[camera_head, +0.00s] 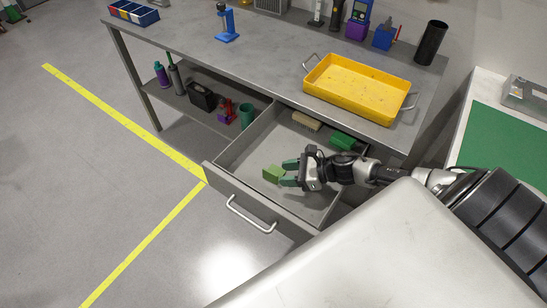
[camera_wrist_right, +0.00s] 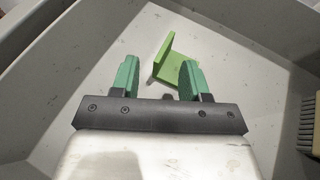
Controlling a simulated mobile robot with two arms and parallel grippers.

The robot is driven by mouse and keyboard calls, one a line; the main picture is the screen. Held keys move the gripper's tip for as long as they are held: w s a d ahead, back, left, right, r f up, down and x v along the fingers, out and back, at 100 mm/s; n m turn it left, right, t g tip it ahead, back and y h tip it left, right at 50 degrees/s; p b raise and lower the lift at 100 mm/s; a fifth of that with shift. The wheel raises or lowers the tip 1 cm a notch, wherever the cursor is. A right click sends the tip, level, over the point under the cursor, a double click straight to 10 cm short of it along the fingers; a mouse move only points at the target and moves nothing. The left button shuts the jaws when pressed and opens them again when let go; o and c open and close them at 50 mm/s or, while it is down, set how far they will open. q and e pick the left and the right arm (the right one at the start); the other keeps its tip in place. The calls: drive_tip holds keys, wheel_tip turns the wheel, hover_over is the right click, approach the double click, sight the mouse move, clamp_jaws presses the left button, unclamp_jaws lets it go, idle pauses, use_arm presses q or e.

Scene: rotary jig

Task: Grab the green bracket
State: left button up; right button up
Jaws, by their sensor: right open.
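The green bracket (camera_head: 272,174) lies in the open grey drawer (camera_head: 240,155), on its floor. It is light green and L-shaped in the right wrist view (camera_wrist_right: 172,62), with one plate standing up. My right gripper (camera_head: 289,173) reaches into the drawer from the right, with its green-padded fingers just beside the bracket. In the right wrist view my right gripper (camera_wrist_right: 160,78) is open and empty. The bracket sits just ahead of the fingertips, nearer the right finger, which hides part of it. I cannot tell if they touch. My left gripper is not in view.
A beige-bristled brush (camera_head: 306,121) and a dark green block (camera_head: 343,141) lie at the drawer's back. The drawer walls surround my gripper. A yellow tray (camera_head: 357,88) stands on the workbench (camera_head: 270,62) above. The lower shelf holds bottles and a green cup (camera_head: 247,115).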

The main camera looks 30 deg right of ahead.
sight(279, 174)
drive_tip(key=shift+x, duration=1.55)
drive_tip(key=shift+c, duration=0.3)
clamp_jaws()
